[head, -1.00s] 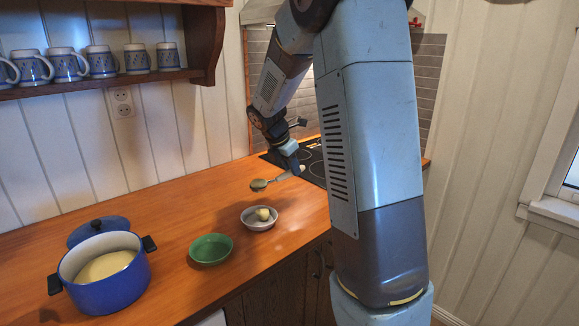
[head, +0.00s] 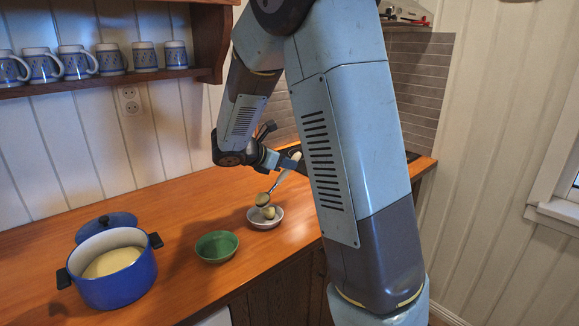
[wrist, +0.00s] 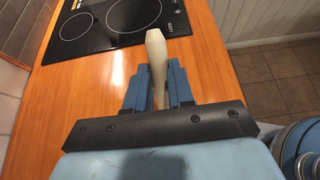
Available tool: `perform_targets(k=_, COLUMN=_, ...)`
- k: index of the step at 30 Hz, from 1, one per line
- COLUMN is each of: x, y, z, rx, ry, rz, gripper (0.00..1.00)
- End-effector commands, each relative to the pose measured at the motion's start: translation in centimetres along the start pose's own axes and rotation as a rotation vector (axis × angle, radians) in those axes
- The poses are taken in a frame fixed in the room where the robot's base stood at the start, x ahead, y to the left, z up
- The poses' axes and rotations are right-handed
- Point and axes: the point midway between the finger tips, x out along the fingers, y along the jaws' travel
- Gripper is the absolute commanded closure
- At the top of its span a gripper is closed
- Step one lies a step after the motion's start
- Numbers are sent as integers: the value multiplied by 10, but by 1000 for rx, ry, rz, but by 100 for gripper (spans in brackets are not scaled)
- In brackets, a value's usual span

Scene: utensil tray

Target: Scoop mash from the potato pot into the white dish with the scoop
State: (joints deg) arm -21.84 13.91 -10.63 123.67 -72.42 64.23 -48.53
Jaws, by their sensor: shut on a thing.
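A blue pot (head: 112,280) with pale mash (head: 112,262) inside stands at the left of the counter. The white dish (head: 265,222) holds a lump of mash (head: 270,212). The scoop (head: 263,199) hangs tilted over the white dish, its handle rising to the right; whether the bowl touches the lump I cannot tell. In the wrist view, my gripper (wrist: 159,97) is shut on the scoop's pale handle (wrist: 157,60). The scoop's bowl is out of the wrist view.
A green bowl (head: 216,247) stands between the pot and the white dish. The blue lid (head: 107,226) lies behind the pot. A black cooktop (wrist: 105,22) lies beyond my gripper. Mugs (head: 110,58) line a shelf above. The counter behind the bowls is clear.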

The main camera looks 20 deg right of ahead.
Motion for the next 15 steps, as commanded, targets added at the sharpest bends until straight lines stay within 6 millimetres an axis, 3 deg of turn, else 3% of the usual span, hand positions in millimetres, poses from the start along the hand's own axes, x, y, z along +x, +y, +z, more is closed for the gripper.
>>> perform_targets(k=15, x=-41, y=0, z=4, rx=0, ry=-329, rz=-1, gripper=100)
